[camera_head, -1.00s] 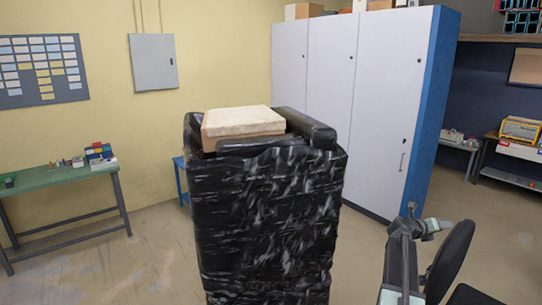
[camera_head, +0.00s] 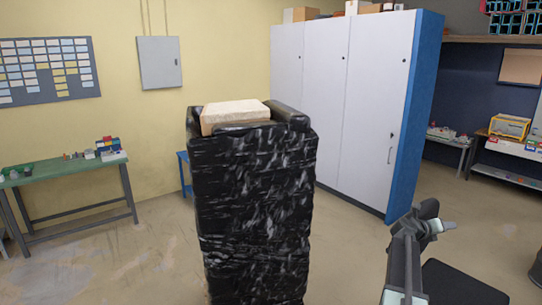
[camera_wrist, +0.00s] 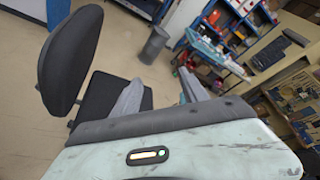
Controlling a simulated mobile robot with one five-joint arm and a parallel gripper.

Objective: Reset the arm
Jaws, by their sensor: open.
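My arm rises at the lower right of the head view, bent, with its end (camera_head: 432,226) beside a dark chair. In the wrist view my gripper (camera_wrist: 160,92) shows two grey fingers set apart, with nothing visible between them. Jaw tips are too small to make out in the head view.
A tall stack wrapped in black film (camera_head: 255,215), topped by a pale-lidded box (camera_head: 235,112), stands in the middle. A dark chair seat (camera_head: 460,284) is close to my arm. White lockers (camera_head: 330,100) and a green bench (camera_head: 65,172) stand behind. Floor between is clear.

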